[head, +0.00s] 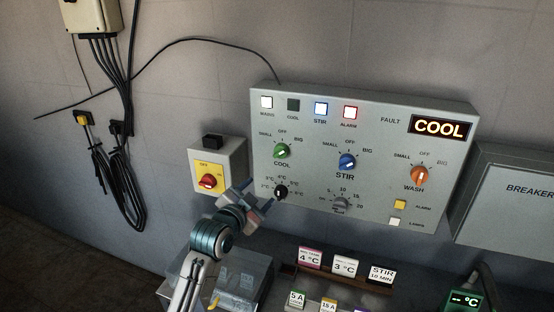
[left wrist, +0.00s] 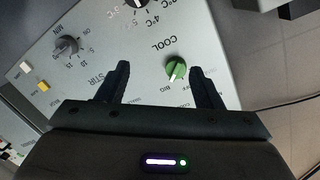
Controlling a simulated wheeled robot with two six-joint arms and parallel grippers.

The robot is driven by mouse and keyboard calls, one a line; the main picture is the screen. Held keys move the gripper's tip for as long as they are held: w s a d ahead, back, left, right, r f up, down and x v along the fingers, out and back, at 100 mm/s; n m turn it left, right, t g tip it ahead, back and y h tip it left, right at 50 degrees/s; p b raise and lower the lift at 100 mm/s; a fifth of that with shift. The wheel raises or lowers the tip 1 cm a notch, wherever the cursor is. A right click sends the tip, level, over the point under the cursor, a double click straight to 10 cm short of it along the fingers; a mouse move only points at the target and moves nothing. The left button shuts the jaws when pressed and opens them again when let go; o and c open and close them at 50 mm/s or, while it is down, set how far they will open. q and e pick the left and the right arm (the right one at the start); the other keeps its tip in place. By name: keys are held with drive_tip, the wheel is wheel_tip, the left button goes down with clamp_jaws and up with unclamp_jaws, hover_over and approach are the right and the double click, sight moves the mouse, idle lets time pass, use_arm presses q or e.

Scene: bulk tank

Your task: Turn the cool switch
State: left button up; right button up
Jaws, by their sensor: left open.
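The cool switch (head: 281,151) is a green round knob with a white mark, on the left of the grey control panel (head: 375,205). Its labels read SMALL, OFF and BIG; the mark looks slanted, its exact setting hard to tell. My left gripper (head: 258,197) is open and empty, below and left of the green knob, close to the black temperature knob (head: 281,191). In the left wrist view the green knob (left wrist: 176,69) shows between the open fingers (left wrist: 160,69), nearer one finger, with no visible contact. My right gripper is not in view.
A blue STIR knob (head: 347,161), an orange WASH knob (head: 419,176) and a grey timer knob (head: 340,204) are on the panel. The display (head: 440,127) reads COOL. A yellow box with a red switch (head: 208,181) sits left; labelled tags (head: 310,257) stand below.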

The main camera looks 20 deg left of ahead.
use_arm(q)
drive_tip(key=t, duration=0.1)
approach(277, 155)
drive_tip(key=shift+m, duration=0.3)
drive_tip(key=w+p, duration=0.1)
drive_tip(key=w, duration=0.1)
drive_tip(key=w+p, duration=0.1)
drive_tip(key=w, duration=0.2)
drive_tip(key=w+d+p, duration=0.1)
drive_tip(key=w, duration=0.1)
drive_tip(key=shift+w, duration=0.4)
drive_tip(key=shift+w+d+f+p, duration=0.15)
drive_tip(key=shift+w+p, duration=0.3)
drive_tip(key=shift+w, duration=0.45)
drive_tip(key=c, duration=1)
